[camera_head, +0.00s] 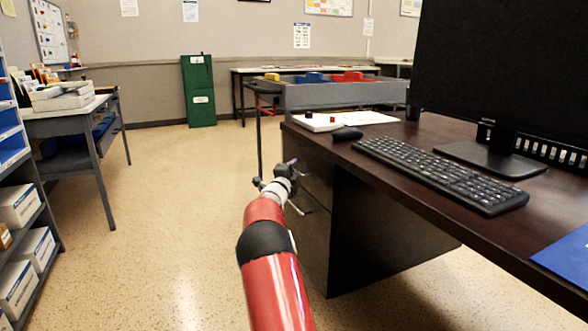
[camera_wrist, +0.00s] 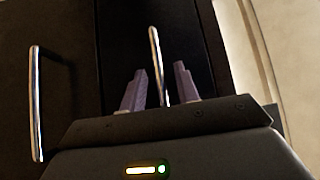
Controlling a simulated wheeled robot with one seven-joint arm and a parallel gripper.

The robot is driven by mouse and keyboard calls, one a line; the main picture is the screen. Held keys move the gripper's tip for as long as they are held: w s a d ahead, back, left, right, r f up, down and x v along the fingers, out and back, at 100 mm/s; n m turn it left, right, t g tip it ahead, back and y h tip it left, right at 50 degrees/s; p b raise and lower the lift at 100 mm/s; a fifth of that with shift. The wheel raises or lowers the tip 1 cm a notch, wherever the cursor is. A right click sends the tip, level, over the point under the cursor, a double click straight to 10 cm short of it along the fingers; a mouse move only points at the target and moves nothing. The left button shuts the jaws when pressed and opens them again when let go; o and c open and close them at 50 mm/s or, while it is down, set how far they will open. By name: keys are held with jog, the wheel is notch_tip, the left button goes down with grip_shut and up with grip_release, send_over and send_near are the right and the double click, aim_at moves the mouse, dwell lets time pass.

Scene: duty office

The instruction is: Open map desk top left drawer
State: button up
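The dark brown desk (camera_head: 430,190) stands at the right in the head view, with a drawer stack (camera_head: 318,200) at its near-left end. My gripper (camera_head: 290,165) is at the upper part of this stack. In the wrist view, the drawer fronts appear turned sideways. Two purple-grey fingers (camera_wrist: 159,72) are spread apart, with a thin metal bar handle (camera_wrist: 155,50) between them. Whether they touch it is unclear. A second bar handle (camera_wrist: 36,105) is on the neighbouring front at the left. My gripper partly hides the upper drawer in the head view, and its opening state is unclear.
A keyboard (camera_head: 440,172), mouse (camera_head: 347,133) and monitor (camera_head: 505,70) are on the desk. A side table (camera_head: 65,125) and shelf (camera_head: 35,225) stand at the left. A green cabinet (camera_head: 198,90) is at the back. The floor (camera_head: 170,200) left of the desk is clear.

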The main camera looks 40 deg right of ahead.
jog(key=shift+w+d, duration=0.2)
jog(key=shift+d, duration=0.15)
grip_shut()
jog(key=shift+a, duration=0.1)
jog(key=w+a+p, duration=0.1)
jog(key=w+a, duration=0.3)
jog(key=a, duration=1.3)
jog(key=w+a+p, duration=0.1)
jog(key=w+a, duration=0.3)
jog(key=a, duration=1.4)
jog(key=shift+w, duration=0.2)
grip_release()
